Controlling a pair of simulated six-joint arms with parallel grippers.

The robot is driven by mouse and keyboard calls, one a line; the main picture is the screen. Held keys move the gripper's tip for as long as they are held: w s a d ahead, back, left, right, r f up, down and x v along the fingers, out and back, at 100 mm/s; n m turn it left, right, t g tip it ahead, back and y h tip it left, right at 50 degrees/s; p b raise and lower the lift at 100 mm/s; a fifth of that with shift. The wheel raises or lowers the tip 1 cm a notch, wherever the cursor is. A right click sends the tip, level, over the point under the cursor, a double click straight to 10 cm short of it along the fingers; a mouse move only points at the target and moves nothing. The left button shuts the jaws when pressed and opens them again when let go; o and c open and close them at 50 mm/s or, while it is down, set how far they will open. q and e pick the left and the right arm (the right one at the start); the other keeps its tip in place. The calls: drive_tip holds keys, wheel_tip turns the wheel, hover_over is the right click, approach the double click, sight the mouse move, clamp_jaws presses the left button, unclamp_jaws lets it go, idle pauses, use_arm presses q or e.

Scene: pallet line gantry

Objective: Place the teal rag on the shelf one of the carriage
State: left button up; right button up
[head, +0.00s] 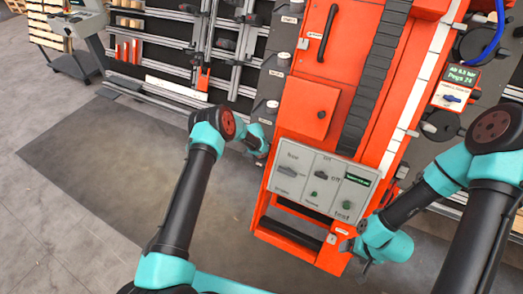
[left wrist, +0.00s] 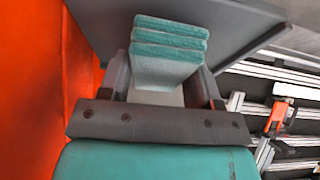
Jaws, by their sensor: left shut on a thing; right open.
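The teal rag (left wrist: 170,38), a folded stack of layers, is between the fingers of my left gripper (left wrist: 165,82) in the left wrist view. That gripper is shut on it. A dark grey plate (left wrist: 235,28) lies close beyond the rag; I cannot tell whether they touch. In the head view my left gripper (head: 260,143) is at the left side of the orange carriage (head: 318,100), and I cannot make out the rag there. Dark grey ledges (head: 274,62) with small labels line that side; I cannot read which is shelf one. My right gripper (head: 350,243) is open, beside the carriage's lower right.
A grey control panel (head: 318,178) with knobs and buttons faces me on the carriage. A small display box (head: 457,85) is at the right. A rack with rails (head: 170,45) stands behind at the left. The floor mat (head: 100,150) at the left is clear.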

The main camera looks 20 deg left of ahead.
use_arm(q)
drive_tip(key=shift+f, duration=0.35)
drive_tip(key=shift+f, duration=0.1)
drive_tip(key=o, duration=0.9)
drive_tip(key=shift+v, duration=0.8)
drive_tip(key=d+v, duration=0.1)
drive_tip(key=v, duration=0.9)
drive_tip(key=shift+a+r, duration=0.3)
drive_tip(key=shift+a, duration=0.2)
drive_tip(key=shift+s, duration=0.1)
